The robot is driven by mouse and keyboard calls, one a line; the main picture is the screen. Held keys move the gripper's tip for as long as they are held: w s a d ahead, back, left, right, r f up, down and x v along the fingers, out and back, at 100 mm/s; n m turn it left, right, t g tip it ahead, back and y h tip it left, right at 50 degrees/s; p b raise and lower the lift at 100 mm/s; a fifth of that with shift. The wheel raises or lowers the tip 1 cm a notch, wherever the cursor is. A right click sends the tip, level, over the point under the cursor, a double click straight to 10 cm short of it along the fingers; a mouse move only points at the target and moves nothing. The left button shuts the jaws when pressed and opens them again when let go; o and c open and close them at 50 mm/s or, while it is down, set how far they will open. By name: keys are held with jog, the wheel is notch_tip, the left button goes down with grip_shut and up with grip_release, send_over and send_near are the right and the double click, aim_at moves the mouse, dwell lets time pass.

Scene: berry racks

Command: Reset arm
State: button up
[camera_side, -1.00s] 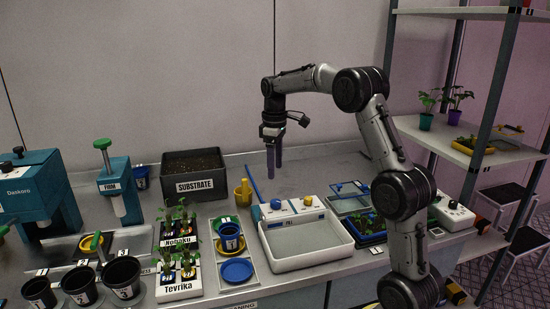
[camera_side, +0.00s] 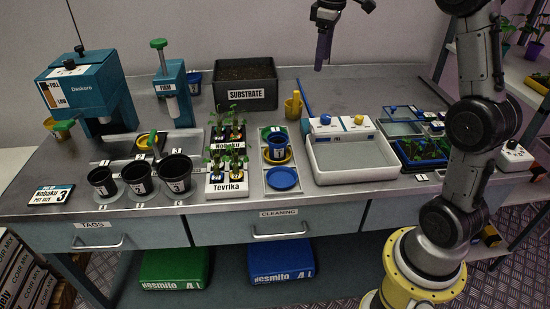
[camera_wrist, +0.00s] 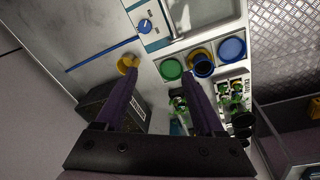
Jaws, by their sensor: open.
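My gripper (camera_side: 323,50) is at the top of the side view, high above the back of the bench, with its fingers pointing down. In the wrist view my gripper (camera_wrist: 165,88) shows two dark purple fingers spread apart with nothing between them. My arm rises at the right of the side view from a yellow base. The upper part of the arm is cut off by the frame.
Below stand the substrate bin (camera_side: 246,83), a yellow cup (camera_side: 293,106), a white basin (camera_side: 352,157), a blue pot (camera_side: 277,148), seedling racks (camera_side: 228,189) and black pots (camera_side: 138,178). A shelf (camera_side: 525,85) stands at the right. The air around my gripper is clear.

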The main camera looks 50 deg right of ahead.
jog(key=s+a+r+n+t, duration=0.1)
jog(key=s+a+r+t, duration=0.25)
jog(key=s+a, duration=1)
jog(key=s+a+f+m, duration=0.4)
jog(key=s+f, duration=0.6)
jog(key=shift+a+t+y, duration=0.25)
jog(key=shift+t+y, duration=0.15)
jog(key=shift+t, duration=0.05)
